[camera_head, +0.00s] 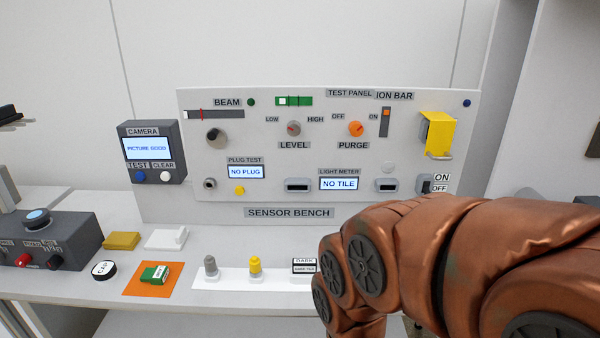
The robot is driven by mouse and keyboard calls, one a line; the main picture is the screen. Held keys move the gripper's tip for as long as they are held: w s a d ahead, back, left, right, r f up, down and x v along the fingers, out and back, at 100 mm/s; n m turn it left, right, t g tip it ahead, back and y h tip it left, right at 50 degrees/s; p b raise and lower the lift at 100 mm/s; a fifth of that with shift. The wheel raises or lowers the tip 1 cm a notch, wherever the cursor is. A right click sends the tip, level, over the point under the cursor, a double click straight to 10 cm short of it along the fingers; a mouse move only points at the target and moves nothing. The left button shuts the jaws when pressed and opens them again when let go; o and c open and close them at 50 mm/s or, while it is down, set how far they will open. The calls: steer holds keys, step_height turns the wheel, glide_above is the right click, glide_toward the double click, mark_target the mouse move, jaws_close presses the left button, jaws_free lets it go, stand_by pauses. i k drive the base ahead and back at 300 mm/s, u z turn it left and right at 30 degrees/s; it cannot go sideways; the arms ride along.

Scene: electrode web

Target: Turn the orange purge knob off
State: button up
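The orange purge knob (356,128) is on the pale upright test panel (300,215), above the PURGE label. OFF is printed at its upper left and ON at its upper right. Its pointer mark is too small for me to tell surely which label it faces. My copper-coloured arm fills the lower right of the head view, below and in front of the panel, apart from the knob. My gripper's fingers do not show. Nothing covers the knob.
Left of the purge knob is the level knob (293,128); right of it is an orange-and-black ion bar indicator (385,122). A yellow cover (438,133) juts out at the panel's right. Small parts lie on the bench. The space before the purge knob is clear.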

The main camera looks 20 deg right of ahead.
mark_target(355, 129)
steer(key=z, duration=0.05)
steer(key=k, duration=1.05)
steer(key=u, duration=0.8)
steer(key=i, duration=1.6)
steer(key=z, duration=0.85)
